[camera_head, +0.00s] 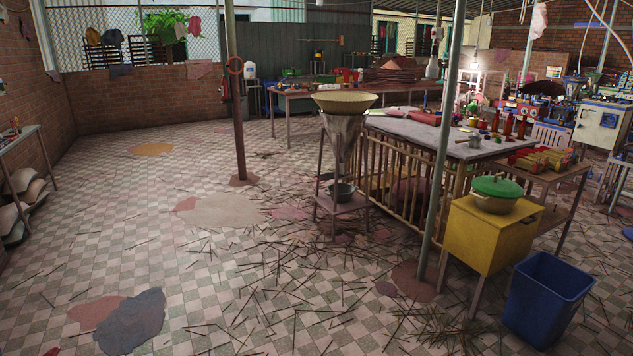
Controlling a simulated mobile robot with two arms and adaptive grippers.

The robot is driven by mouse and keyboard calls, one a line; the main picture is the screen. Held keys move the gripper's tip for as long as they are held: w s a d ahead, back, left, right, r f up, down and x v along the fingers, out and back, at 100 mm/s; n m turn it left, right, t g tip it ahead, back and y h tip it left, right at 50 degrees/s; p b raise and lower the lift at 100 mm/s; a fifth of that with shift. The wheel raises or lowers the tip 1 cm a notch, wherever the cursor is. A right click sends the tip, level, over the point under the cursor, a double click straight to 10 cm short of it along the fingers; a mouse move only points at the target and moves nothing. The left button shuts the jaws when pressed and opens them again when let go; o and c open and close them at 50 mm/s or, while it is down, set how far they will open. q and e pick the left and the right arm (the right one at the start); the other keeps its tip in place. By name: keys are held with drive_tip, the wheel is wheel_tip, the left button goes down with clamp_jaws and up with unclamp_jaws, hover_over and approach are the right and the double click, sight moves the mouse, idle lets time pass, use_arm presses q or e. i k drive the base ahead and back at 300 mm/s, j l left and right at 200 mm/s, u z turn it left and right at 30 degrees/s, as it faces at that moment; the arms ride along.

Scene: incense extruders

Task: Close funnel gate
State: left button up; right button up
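A metal funnel (344,136) with a wide yellowish basin (343,101) on top stands on a legged frame (352,205) near the middle of the head view. Its cone narrows downward. A metal bowl (341,191) sits on the frame's shelf below the spout. The gate at the spout is too small to make out, so I cannot tell whether it is open or shut. Neither of my grippers is in view.
Thin sticks (270,300) litter the tiled floor. A post (237,100) stands behind left of the funnel, and a slimmer pole (442,140) to its right. A slatted table (430,135), yellow box (492,235) and blue bin (545,300) fill the right. Floor at left is mostly clear.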

sight(326, 177)
drive_tip(key=i+j+z, duration=0.15)
drive_tip(key=i, duration=3.55)
